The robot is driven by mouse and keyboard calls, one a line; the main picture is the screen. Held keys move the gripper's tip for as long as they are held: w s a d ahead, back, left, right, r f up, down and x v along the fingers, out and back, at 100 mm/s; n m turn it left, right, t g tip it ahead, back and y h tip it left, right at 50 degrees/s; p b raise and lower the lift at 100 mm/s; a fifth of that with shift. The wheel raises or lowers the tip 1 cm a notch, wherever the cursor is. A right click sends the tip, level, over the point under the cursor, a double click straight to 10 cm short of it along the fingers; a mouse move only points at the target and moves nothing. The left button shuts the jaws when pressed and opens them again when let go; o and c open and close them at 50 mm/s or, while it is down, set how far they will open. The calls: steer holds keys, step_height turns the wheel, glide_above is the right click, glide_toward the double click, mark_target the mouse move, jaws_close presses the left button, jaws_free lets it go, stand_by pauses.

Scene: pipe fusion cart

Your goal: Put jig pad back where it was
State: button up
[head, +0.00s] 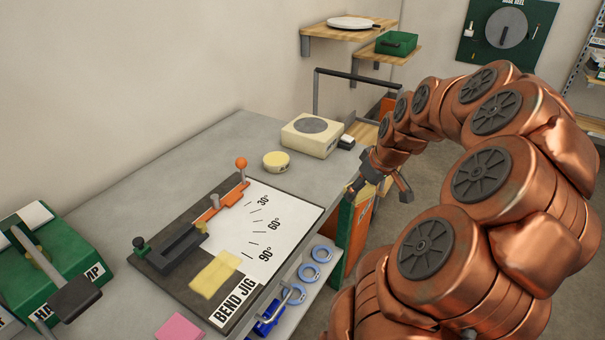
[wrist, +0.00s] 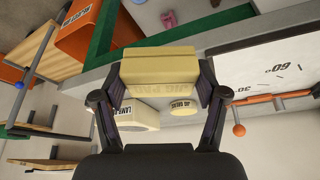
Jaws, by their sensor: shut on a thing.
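My gripper (wrist: 160,82) is shut on a cream block, the jig pad (wrist: 158,66), held between both fingers in the wrist view. Dark lettering shows on the pad's lower face. In the head view my gripper (head: 381,187) is beyond the right edge of the bench, and the pad cannot be made out there. The bend jig (head: 228,303) is a dark board with a white angle scale, lying on the bench. A pale yellow, seemingly see-through block shape (head: 215,273) sits on its front part, beside the 90° mark.
A cream box with a round grey top (head: 312,134) and a yellow round tin (head: 276,161) stand behind the jig. An orange-knobbed lever (head: 241,163) rises from the jig. A green clamp (head: 45,275) is at left, a pink block (head: 179,327) in front.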

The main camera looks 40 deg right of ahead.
steer(key=shift+w+d, duration=0.1)
steer(key=shift+d, duration=0.05)
steer(key=p, duration=0.5)
glide_above(316, 180)
steer(key=s, duration=0.2)
steer(key=shift+w+f, duration=0.2)
steer(key=shift+f, duration=0.45)
steer(key=shift+f+p, duration=1)
steer(key=shift+f, duration=0.6)
steer(key=shift+w+f, duration=0.1)
steer(key=shift+f, duration=0.1)
steer(key=shift+f, duration=0.2)
steer(key=o, duration=1.1)
steer(key=shift+r, duration=0.15)
